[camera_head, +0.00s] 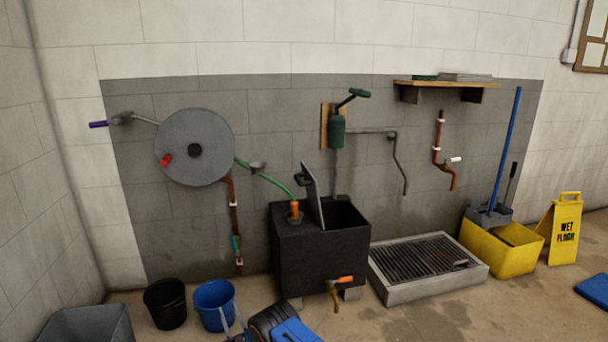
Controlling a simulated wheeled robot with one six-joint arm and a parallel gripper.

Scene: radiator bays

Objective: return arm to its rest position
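A dark and blue jointed part, which looks like my arm, shows at the bottom edge just below the black tank. Two thin pale grey prongs stand at its left end, in front of the blue bucket. They look like the fingers of my gripper (232,322), but they are small and cut off by the frame's edge. I cannot tell how far apart they are or make out anything held between them. The rest of the arm is out of view.
A black tank (325,258) with a raised lid and an orange-handled tap stands near the arm. Black (166,305) and blue (214,300) buckets are left. A floor grate (425,262), yellow mop bucket (490,250) and wet-floor sign (563,232) are right. Front right floor is mostly clear.

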